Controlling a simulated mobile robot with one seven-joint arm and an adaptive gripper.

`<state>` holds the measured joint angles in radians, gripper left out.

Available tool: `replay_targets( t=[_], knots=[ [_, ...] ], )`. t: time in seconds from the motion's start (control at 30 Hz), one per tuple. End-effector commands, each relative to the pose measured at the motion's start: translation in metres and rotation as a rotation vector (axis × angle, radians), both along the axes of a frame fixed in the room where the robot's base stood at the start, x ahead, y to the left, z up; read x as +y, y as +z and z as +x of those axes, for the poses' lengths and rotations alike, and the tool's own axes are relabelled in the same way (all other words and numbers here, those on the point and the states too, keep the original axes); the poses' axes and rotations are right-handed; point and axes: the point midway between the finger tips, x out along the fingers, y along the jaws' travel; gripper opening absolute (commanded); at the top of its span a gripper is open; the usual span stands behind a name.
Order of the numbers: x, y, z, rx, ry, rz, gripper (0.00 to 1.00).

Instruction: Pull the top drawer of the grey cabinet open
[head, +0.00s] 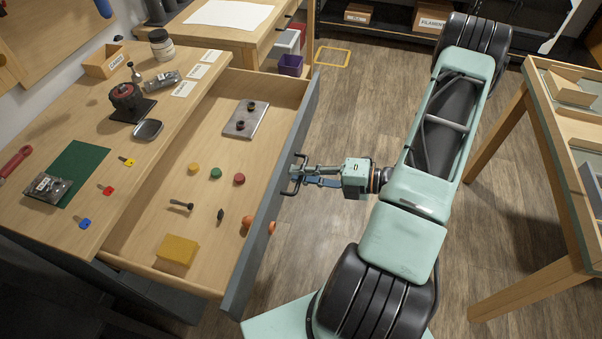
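The top drawer (273,195) of the grey cabinet stands well out from under the wooden top, with its inside in plain view. Its grey front carries a black bar handle (288,192) on the outer face. My gripper (303,176) reaches in from the right, with its fingertips at the handle. The fingers look shut on the bar, though the exact contact is small and partly hidden. The cabinet's lower part is mostly hidden in shadow below the drawer.
The drawer holds a metal plate (245,120), a yellow block (177,250) and several small knobs. Tools and a green mat (80,172) lie on the cabinet top. Another table (528,110) stands at the right. A purple bin (290,65) is behind the drawer. Bare floor shows around my arm.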

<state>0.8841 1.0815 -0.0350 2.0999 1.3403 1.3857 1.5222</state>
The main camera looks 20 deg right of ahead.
Motion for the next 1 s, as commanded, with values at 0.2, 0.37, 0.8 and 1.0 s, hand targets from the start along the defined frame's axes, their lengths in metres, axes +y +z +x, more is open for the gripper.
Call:
replay_targets(
  t=[0.2, 0.37, 0.8, 1.0],
  knots=[
    [-0.023, 0.005, -0.016, 0.000, -0.004, -0.003, 0.15],
    [-0.050, 0.013, -0.038, 0.000, -0.004, -0.003, 0.15],
    [-0.092, 0.024, -0.071, 0.000, -0.001, 0.000, 0.15],
    [-0.092, 0.025, -0.072, 0.000, 0.000, 0.000, 0.15]
  ],
)
